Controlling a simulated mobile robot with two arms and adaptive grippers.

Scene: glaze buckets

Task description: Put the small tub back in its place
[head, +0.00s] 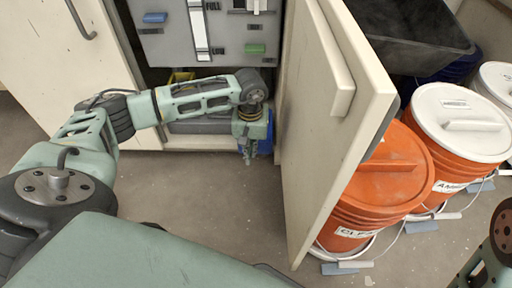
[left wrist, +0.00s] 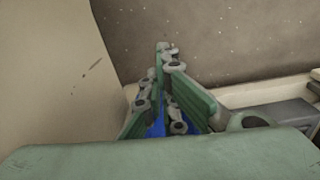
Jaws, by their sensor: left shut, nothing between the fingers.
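My left gripper (head: 248,160) points down at the open front of the low cabinet, close to the inner face of its open door (head: 335,130). In the left wrist view its fingers (left wrist: 165,50) are together with nothing held. A blue patch (head: 265,146) shows beside the gripper, mostly hidden by it. Blue (left wrist: 158,128) also shows behind the finger links in the left wrist view. I cannot tell whether this is the small tub. No other tub is clearly visible. My right gripper is out of view.
A grey panel with a blue handle (head: 155,17) and a green one (head: 255,48) fills the upper cabinet. A yellow item (head: 181,77) is inside below it. Floor (head: 215,195) before the cabinet is clear.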

